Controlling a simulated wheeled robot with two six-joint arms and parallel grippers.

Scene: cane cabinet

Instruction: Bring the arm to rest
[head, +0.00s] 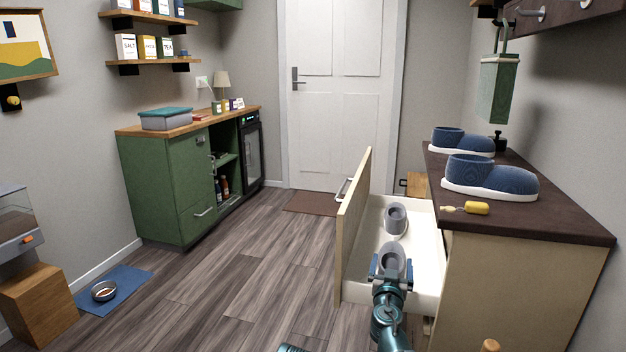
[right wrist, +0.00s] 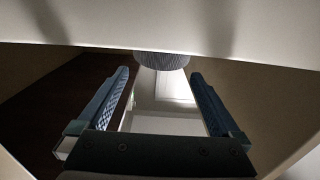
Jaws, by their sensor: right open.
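My right gripper (head: 390,268) reaches in from the bottom of the head view, at the pulled-out white drawer (head: 428,270). Its two blue fingers are apart. In the right wrist view the fingers (right wrist: 160,85) are spread, with nothing held between them. A grey shoe (head: 392,251) shows just beyond the fingers in the head view, partly hidden by them. A second grey shoe (head: 396,217) stands farther back in the drawer. In the wrist view a grey rounded thing (right wrist: 162,61) shows below a pale surface. My left gripper is not in view.
The drawer's tall front (head: 352,225) stands out into the room, left of my right gripper. A green cabinet (head: 160,185) stands at the left. The wooden floor (head: 255,275) between is clear.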

